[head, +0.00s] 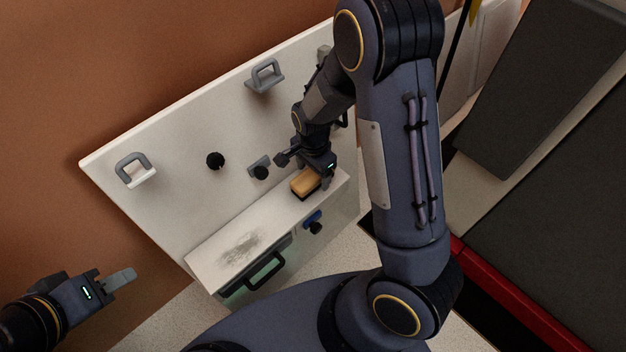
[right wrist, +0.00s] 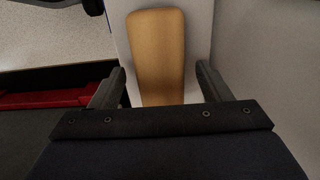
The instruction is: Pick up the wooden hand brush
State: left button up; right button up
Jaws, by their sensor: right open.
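The wooden hand brush (head: 305,182) lies on the right end of a narrow white shelf (head: 207,262), with its tan wooden back up and dark bristles below. My right gripper (head: 326,180) is at the brush's right end, just above the shelf. In the right wrist view the brush (right wrist: 157,55) runs away from between the two open fingers of the right gripper (right wrist: 160,85), with a gap on each side. My left gripper (head: 124,276) is at the lower left, far from the brush; I cannot tell its opening.
A white upright panel (head: 200,150) with grey handles (head: 265,75) and black knobs (head: 215,160) stands behind the shelf. Below are a black handle (head: 265,271) and a blue-backed knob (head: 314,224).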

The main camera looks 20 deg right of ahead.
notch_tip(320, 180, down, 2)
jog(key=c, duration=1.1)
jog(key=shift+r, duration=0.15)
